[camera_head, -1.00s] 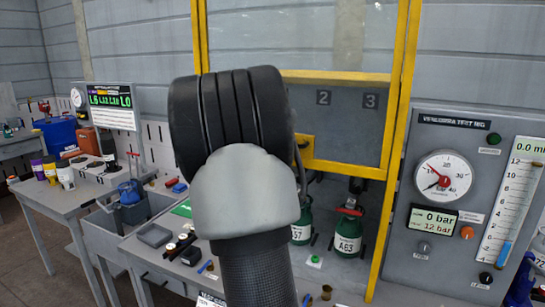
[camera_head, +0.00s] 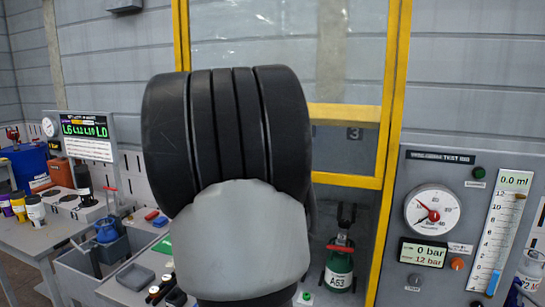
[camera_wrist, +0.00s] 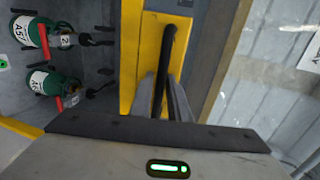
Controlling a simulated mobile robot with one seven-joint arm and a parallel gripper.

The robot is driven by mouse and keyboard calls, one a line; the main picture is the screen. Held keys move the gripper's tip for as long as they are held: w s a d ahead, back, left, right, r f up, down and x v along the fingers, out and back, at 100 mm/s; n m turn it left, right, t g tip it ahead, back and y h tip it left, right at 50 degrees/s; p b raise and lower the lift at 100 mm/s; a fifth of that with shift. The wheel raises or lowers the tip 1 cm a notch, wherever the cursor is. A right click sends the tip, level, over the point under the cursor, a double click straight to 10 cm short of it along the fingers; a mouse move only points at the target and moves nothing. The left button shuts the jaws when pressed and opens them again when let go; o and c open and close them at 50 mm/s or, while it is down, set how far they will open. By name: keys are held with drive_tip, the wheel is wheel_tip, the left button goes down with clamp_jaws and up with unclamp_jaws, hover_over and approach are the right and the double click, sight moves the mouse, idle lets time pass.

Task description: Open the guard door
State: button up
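The guard door is a yellow-framed panel; its bottom rail (camera_head: 347,180) shows right of my arm in the head view, above a gap with bottles behind. In the wrist view the door's yellow plate (camera_wrist: 145,50) carries a black bar handle (camera_wrist: 168,45). My gripper (camera_wrist: 165,85) is at the handle, its grey fingers close on both sides of it, and looks shut on it. In the head view my own arm hides my gripper, the handle and the left part of the door.
Green bottles with red valves stand inside, one at the head view's lower middle (camera_head: 338,270), others in the wrist view (camera_wrist: 50,85). A gauge panel (camera_head: 455,225) stands close right of the yellow frame post (camera_head: 393,150). A cluttered bench (camera_head: 130,285) is at left.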

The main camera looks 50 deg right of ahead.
drive_tip(key=shift+o, duration=1.1)
